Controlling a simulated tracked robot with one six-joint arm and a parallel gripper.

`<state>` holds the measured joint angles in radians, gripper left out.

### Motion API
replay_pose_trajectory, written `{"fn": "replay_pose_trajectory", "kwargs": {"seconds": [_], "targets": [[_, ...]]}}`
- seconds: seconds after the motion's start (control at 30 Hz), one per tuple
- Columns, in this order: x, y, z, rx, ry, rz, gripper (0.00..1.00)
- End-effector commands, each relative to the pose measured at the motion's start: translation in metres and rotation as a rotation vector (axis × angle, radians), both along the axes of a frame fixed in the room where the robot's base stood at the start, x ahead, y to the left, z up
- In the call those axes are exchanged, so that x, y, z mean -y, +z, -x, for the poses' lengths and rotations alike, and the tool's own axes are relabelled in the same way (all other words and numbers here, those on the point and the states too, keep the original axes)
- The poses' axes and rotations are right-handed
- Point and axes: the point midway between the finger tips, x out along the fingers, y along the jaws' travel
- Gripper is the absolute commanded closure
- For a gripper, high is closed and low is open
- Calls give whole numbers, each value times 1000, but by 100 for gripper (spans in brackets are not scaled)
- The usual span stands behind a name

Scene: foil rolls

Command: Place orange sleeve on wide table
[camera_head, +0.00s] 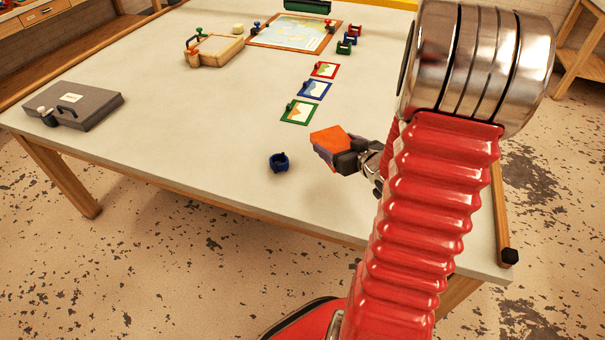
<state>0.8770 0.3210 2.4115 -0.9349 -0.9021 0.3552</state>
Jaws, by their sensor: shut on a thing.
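The orange sleeve (331,138) is a flat-faced orange piece in the jaws of my gripper (338,152). My gripper is shut on it, and its dark fingers hide part of the sleeve. Both are over the front right part of the wide table (185,120), which has a pale top and wooden legs. I cannot tell how large the gap is between the sleeve and the tabletop. My red ribbed arm covers the right side of the table.
A dark blue ring-shaped piece (279,162) stands left of the gripper. Green (297,113), blue (314,90) and red (325,70) framed cards lie behind it. A grey case (85,104) is at the left, a wooden block (215,50) and framed map (293,33) at the back.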

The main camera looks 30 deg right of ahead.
Motion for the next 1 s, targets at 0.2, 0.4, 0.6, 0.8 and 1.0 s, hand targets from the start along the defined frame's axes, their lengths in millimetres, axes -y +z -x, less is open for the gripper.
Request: {"fn": "replay_pose_trajectory", "kwargs": {"seconds": [0.2,0.4,0.6,0.8,1.0], "targets": [[15,-5,19,1,-6,1,47],[16,-5,20,1,-5,1,47],[16,-7,20,0,-5,0,47],[15,-24,20,-2,-4,-3,47],[15,-48,20,-2,-6,-3,47]]}}
